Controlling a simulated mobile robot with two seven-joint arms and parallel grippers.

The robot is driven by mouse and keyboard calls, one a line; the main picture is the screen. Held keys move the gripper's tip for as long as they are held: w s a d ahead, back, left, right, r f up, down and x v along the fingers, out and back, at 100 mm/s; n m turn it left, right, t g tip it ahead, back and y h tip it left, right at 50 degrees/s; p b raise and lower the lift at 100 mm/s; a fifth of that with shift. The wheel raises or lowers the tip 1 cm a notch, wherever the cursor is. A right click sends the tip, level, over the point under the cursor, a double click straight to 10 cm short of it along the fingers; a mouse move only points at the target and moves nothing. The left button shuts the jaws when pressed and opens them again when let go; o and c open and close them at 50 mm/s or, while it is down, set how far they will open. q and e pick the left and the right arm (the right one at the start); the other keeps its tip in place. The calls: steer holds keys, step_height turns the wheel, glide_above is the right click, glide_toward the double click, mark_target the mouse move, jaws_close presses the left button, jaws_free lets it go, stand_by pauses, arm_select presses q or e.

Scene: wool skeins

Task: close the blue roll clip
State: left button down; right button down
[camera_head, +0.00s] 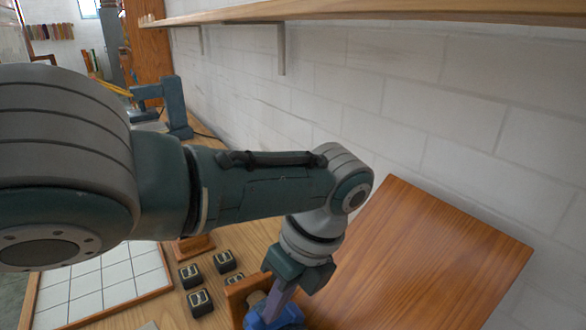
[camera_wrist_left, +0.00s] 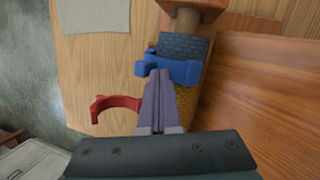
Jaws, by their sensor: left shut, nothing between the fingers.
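The blue clip (camera_wrist_left: 183,72) sits around the roll in the left wrist view, beside a band of dark blue wool (camera_wrist_left: 185,47). Part of it sticks out to the left; whether it is fully closed I cannot tell. It also shows at the bottom edge of the head view (camera_head: 278,318), partly cut off. My left gripper (camera_wrist_left: 160,73) is shut and empty, its purple fingertips at the blue clip, touching or nearly so. In the head view the gripper (camera_head: 272,308) points down at the clip. My right gripper is not in view.
A red clip (camera_wrist_left: 117,103) stands open to the left of my fingers, near yellow wool (camera_wrist_left: 185,98). A wooden panel (camera_head: 430,250) rises on the right by the brick wall. Several small dark blocks (camera_head: 200,302) and a white tiled tray (camera_head: 100,285) lie left. A shelf (camera_head: 330,12) runs above.

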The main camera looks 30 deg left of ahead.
arm_select(q)
steer(key=shift+s+a, duration=0.1)
steer(key=shift+s, duration=0.1)
steer(key=shift+r+p, duration=0.8)
steer(key=shift+p, duration=0.05)
steer(key=shift+r, duration=0.1)
steer(key=p+v, duration=0.1)
steer(key=v, duration=0.8)
steer(key=shift+r, duration=0.35)
steer(key=shift+w, duration=0.1)
